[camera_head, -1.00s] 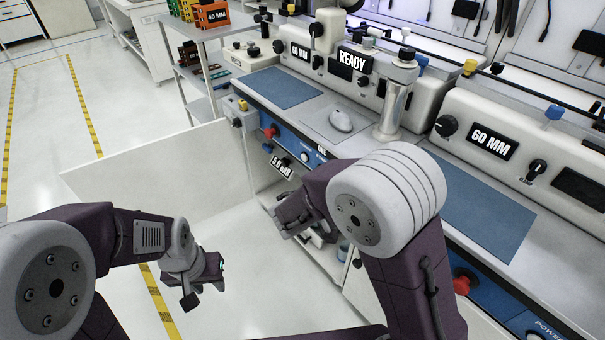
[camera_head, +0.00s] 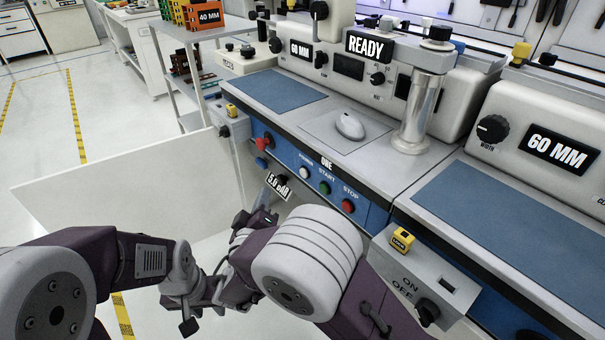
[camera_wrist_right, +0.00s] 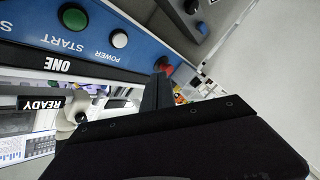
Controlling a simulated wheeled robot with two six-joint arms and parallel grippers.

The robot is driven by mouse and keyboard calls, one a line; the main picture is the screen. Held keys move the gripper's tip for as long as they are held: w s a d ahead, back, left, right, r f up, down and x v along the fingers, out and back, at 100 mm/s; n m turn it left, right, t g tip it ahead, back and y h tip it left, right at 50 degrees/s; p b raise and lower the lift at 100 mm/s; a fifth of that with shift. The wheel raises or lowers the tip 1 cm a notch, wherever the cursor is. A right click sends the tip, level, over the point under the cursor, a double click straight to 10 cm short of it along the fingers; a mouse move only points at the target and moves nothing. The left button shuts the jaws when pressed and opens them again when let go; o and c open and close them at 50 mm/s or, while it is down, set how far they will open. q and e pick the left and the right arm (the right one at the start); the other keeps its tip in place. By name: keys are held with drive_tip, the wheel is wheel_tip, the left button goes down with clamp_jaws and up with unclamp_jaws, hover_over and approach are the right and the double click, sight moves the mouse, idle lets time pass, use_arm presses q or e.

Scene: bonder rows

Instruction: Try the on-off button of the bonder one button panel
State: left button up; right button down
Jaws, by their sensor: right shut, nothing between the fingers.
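The blue button panel (camera_head: 290,150) is on the bench front under the label ONE. Its white POWER button (camera_head: 306,172) sits left of a green START button (camera_head: 324,188) and a red STOP button (camera_head: 347,206). In the right wrist view the white button (camera_wrist_right: 119,38) is upside down, clear and uncovered. My right gripper (camera_head: 258,222) is shut and empty, below and left of the buttons and apart from them; its dark finger (camera_wrist_right: 160,88) shows in the wrist view. My left gripper (camera_head: 205,300) is low, partly overlapped by my right arm; its jaws are unclear.
A red knob (camera_head: 263,144) is at the panel's left end. A pressure display (camera_head: 278,186) hangs below the panel. A white open board (camera_head: 120,185) stands at left. A grey ON/OFF box (camera_head: 425,280) juts out at right. A mouse (camera_head: 350,126) lies on the bench top.

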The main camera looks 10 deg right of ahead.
sight(304, 173)
drive_tip(key=w+d, duration=0.4)
drive_tip(key=d, duration=0.3)
drive_tip(key=shift+w+d, duration=0.2)
drive_tip(key=shift+w, duration=0.2)
idle(1.7)
drive_tip(key=shift+w+d+b, duration=0.25)
drive_tip(key=shift+d+b, duration=0.1)
drive_tip(key=shift+b, duration=0.35)
